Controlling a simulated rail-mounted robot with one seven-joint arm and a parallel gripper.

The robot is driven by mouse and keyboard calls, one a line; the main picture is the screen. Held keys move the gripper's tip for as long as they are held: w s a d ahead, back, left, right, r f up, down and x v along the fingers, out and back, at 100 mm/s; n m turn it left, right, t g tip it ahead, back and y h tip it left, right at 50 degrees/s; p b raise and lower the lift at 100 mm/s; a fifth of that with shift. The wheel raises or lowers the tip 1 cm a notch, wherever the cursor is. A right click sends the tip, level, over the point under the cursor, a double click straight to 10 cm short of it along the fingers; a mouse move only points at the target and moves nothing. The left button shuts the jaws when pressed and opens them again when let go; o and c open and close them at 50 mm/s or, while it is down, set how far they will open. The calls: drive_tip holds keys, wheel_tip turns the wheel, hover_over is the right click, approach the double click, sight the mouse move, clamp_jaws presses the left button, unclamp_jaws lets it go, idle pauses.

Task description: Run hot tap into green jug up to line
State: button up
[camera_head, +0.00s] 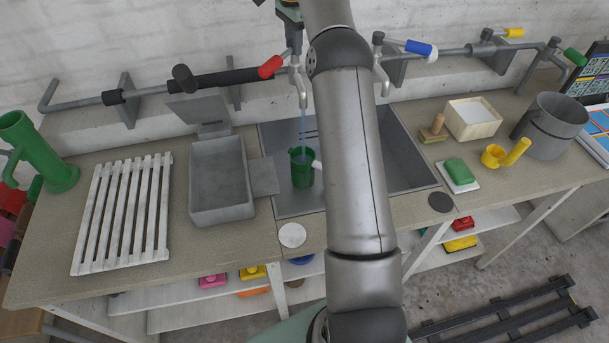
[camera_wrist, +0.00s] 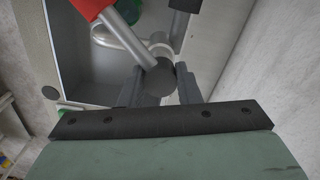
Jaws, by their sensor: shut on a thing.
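The red-handled tap (camera_head: 270,67) stands over the left part of the sink (camera_head: 405,150). A thin blue stream of water (camera_head: 303,122) runs from its spout into a green jug (camera_head: 302,170) standing upright in the sink. The water level and any line in the jug cannot be made out. My gripper (camera_head: 296,38) is at the top of this tap. In the wrist view its fingers (camera_wrist: 160,88) are shut on the dark round tap knob, from which the red lever (camera_wrist: 92,8) sticks out. Part of a green vessel shows beyond it.
A blue-handled tap (camera_head: 418,48) is right of my arm, which hides the sink's middle. A sponge (camera_head: 459,172), yellow scoop (camera_head: 495,156) and grey pot (camera_head: 550,122) stand right.

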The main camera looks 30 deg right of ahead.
drive_tip(key=shift+m, duration=1)
drive_tip(key=o, duration=1.1)
drive_tip(key=shift+r, duration=0.45)
drive_tip(key=s+a+r+b, duration=0.1)
drive_tip(key=s+r+b, duration=0.1)
drive_tip(key=s+r, duration=0.2)
drive_tip(key=s+a+r+b, duration=0.1)
drive_tip(key=s+r+b, duration=0.1)
drive_tip(key=s+r, duration=0.2)
drive_tip(key=s+a+r+b, duration=0.2)
drive_tip(key=s+r, duration=0.2)
drive_tip(key=s, duration=0.1)
drive_tip(key=shift+s+b, duration=0.25)
drive_tip(key=shift+b, duration=0.15)
